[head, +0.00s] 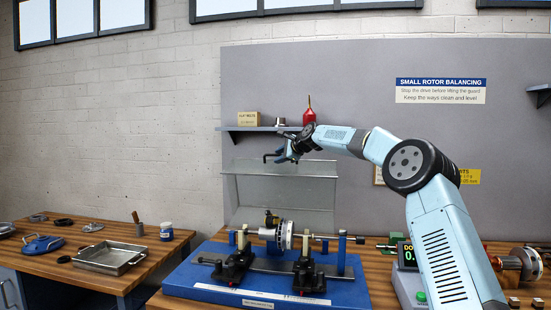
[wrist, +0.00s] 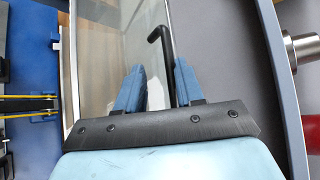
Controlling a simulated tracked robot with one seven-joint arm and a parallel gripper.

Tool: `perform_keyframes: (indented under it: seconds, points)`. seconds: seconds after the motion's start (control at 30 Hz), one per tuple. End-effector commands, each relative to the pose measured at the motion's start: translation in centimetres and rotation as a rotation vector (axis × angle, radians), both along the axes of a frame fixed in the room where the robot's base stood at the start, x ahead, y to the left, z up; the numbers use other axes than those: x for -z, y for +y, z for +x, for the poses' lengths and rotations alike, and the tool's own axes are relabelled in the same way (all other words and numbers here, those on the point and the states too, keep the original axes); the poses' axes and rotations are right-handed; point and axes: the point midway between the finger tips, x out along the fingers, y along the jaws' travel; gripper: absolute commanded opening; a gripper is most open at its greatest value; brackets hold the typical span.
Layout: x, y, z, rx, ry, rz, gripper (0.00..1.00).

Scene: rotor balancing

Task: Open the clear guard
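The clear guard (head: 285,195) stands raised behind the rotor (head: 283,235), leaving the rotor uncovered from the front. Its transparent panel also shows in the wrist view (wrist: 105,50). A black bent handle (head: 272,155) is at the guard's upper edge; in the wrist view the handle (wrist: 166,50) runs down between my fingers, close to the right one. My gripper (head: 285,156) is at the upper edge, below the shelf. In the wrist view the two blue fingers of my gripper (wrist: 158,78) are apart, with a gap beside the handle. Contact with the handle cannot be told.
The blue balancing base (head: 190,280) carries the rotor supports. A wall shelf (head: 245,129) with a box (head: 248,118), a metal cylinder and a red bottle (head: 309,113) is close above my gripper. A readout unit (head: 408,285) stands at right. A side bench holds a metal tray (head: 110,257).

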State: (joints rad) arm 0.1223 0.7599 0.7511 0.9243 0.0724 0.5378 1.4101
Motion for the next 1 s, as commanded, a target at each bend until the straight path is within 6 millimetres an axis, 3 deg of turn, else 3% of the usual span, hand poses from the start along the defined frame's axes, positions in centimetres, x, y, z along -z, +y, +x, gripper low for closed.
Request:
perform_keyframes:
  seconds: [0.6, 1.0]
  points:
    - [-4.2, -6.8, -6.7, 0.002, 0.0, -0.002, 0.35]
    - [-5.0, -8.2, -8.3, 0.0, 0.002, -0.001, 0.35]
